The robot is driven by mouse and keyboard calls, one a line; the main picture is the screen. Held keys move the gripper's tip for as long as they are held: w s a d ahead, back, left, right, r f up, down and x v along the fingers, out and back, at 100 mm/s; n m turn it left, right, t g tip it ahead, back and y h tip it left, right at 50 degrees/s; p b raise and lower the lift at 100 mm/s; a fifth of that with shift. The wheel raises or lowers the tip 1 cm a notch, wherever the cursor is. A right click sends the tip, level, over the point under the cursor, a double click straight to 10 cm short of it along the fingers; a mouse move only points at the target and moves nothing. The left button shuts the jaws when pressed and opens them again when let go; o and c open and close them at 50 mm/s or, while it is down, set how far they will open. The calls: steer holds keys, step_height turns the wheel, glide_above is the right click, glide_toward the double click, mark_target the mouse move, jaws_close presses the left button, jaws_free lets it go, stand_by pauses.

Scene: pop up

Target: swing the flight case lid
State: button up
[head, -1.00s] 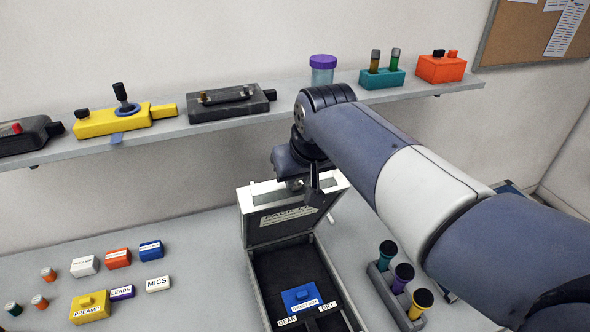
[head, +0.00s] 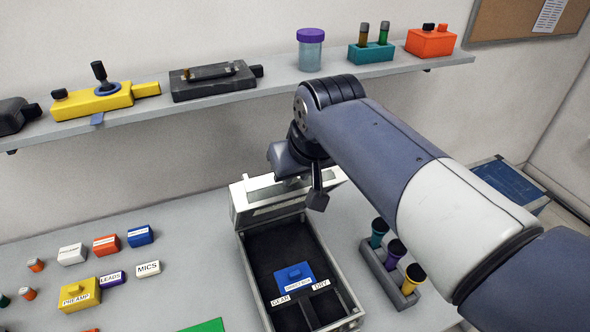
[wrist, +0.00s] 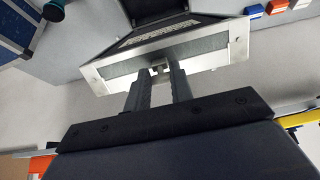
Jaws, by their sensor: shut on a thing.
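The flight case (head: 352,292) stands open on the table, with a dark lined inside and a silver frame. Its lid (head: 250,192) is raised at the back and leans away. In the wrist view the lid's silver edge and grey panel (wrist: 120,70) fill the area ahead of the fingers. My gripper (wrist: 160,72) is shut on a small part at the middle of the lid's outer edge. In the head view my wrist hides part of the lid and the fingertips.
A blue block (head: 294,278) lies inside the case beside GEAR and DRY labels. A rack of coloured tubes (head: 392,262) stands right of the case. Several labelled blocks lie to the left. A wall shelf (head: 285,84) with devices runs behind the lid.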

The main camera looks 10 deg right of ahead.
steer(key=s+d+f+b, duration=0.2)
steer(key=s+f+b, duration=0.3)
steer(key=s, duration=0.3)
steer(key=shift+s+d+f, duration=0.25)
steer(key=shift+s+f, duration=0.15)
steer(key=shift+f, duration=0.4)
